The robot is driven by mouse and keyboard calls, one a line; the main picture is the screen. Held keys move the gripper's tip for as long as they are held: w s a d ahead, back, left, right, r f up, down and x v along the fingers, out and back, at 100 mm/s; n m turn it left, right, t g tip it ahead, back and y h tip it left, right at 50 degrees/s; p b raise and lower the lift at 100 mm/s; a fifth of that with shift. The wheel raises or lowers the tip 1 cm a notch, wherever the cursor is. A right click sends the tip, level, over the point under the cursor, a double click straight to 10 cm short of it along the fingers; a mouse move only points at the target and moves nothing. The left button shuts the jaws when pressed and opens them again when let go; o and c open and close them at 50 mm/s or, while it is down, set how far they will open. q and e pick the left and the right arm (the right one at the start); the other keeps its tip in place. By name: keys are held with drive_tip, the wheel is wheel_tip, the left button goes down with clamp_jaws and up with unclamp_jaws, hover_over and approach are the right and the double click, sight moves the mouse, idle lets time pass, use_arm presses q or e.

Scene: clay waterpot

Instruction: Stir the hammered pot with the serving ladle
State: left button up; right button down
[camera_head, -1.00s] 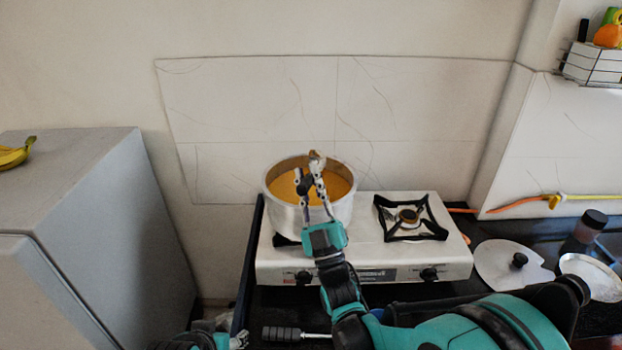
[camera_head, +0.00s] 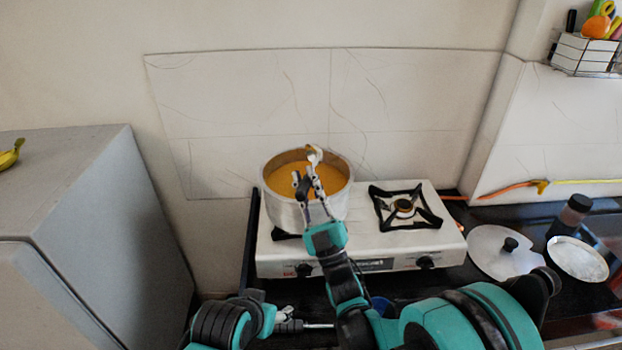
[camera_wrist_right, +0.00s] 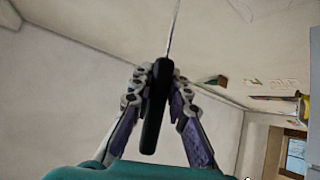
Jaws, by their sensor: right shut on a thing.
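The silver pot (camera_head: 287,214) stands on the left burner of the white stove, filled with an orange-yellow liquid. My right gripper (camera_head: 308,184) is in front of and over the pot's near rim, shut on the serving ladle. In the right wrist view, the ladle's dark handle (camera_wrist_right: 155,112) sits between the two fingers, with a thin metal shaft running upward from it.
The right burner (camera_head: 404,208) on the stove (camera_head: 365,240) is empty. A round lid (camera_head: 497,252), a dark bottle (camera_head: 570,215) and a metal plate (camera_head: 578,260) are on the black counter at right. A grey cabinet (camera_head: 75,190) stands at left.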

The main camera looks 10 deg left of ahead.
drive_tip(key=shift+s+a+f+n+g+y+b, duration=0.15)
drive_tip(key=shift+f+n+g+y+b, duration=0.1)
drive_tip(key=shift+f+n+y, duration=0.15)
drive_tip(key=shift+a+f+n+g+y+b, duration=0.15)
drive_tip(key=shift+f+n+g+y, duration=0.15)
drive_tip(key=shift+n, duration=0.2)
drive_tip(key=shift+s+a+f+n+g+y+b, duration=0.2)
drive_tip(key=shift+f+n+g+y, duration=0.25)
drive_tip(key=shift+n, duration=0.3)
drive_tip(key=shift+s+a+f+n+g+y+b, duration=0.15)
drive_tip(key=shift+s+f+n+g+y+b, duration=0.15)
drive_tip(key=shift+n+g+y, duration=0.35)
drive_tip(key=shift+s+a+f+n+g+y+b, duration=0.2)
drive_tip(key=shift+f+n+g+y, duration=0.25)
drive_tip(key=shift+n, duration=0.35)
drive_tip(key=shift+r, duration=0.1)
